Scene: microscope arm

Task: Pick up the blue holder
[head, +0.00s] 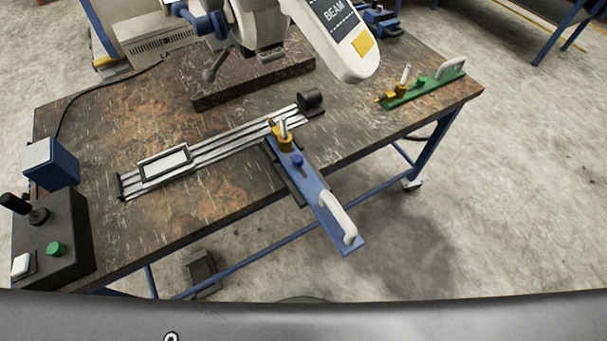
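The blue holder (315,190) is a long flat blue bar lying at the front edge of the table. Its near end sticks out past the edge over the floor. It carries a white loop handle (339,217) near that end, a small blue knob and a yellow clamp (283,137) at its far end. The far end meets a silver rail (215,155) with a dark block at its right end. No gripper touches the holder, and neither gripper shows in the head view.
A green holder (425,88) with a white handle lies at the table's right. A large microscope arm (335,40) hangs over the back. A control box (50,235) with joystick and a blue box (52,165) stand at the left. Bare tabletop (365,125) lies right of the blue holder.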

